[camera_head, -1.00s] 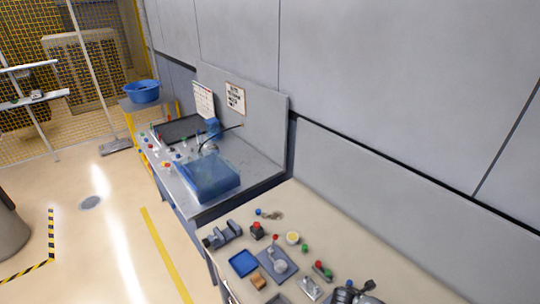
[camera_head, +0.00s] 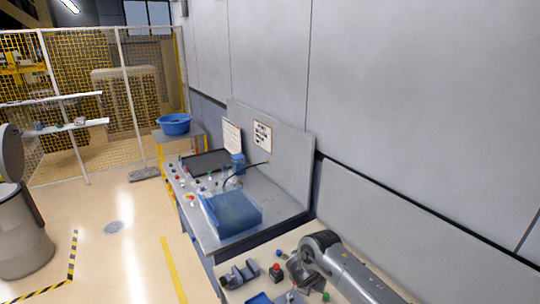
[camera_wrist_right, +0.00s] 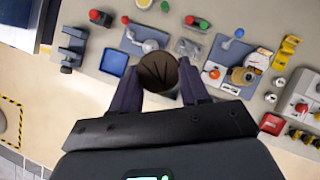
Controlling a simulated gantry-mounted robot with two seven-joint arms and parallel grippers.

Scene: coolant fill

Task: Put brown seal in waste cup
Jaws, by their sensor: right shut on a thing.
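In the right wrist view, a round dark brown piece (camera_wrist_right: 158,72), which looks like the brown seal, sits between the fingers of my right gripper (camera_wrist_right: 160,84). The gripper is shut on it and holds it over the workbench. In the head view my right arm reaches over the near bench from the lower right; its fingertips are hard to make out. I cannot pick out the waste cup with certainty; a yellowish round container (camera_wrist_right: 242,75) stands right of the gripper in the wrist view. My left gripper is not in view.
A blue tray (camera_wrist_right: 114,62) and a dark vise (camera_wrist_right: 72,48) lie left of the gripper. Red parts (camera_wrist_right: 272,124) and other fittings crowd the right. In the head view, a blue box (camera_head: 232,212) stands on the farther bench, with a blue basin (camera_head: 174,124) behind.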

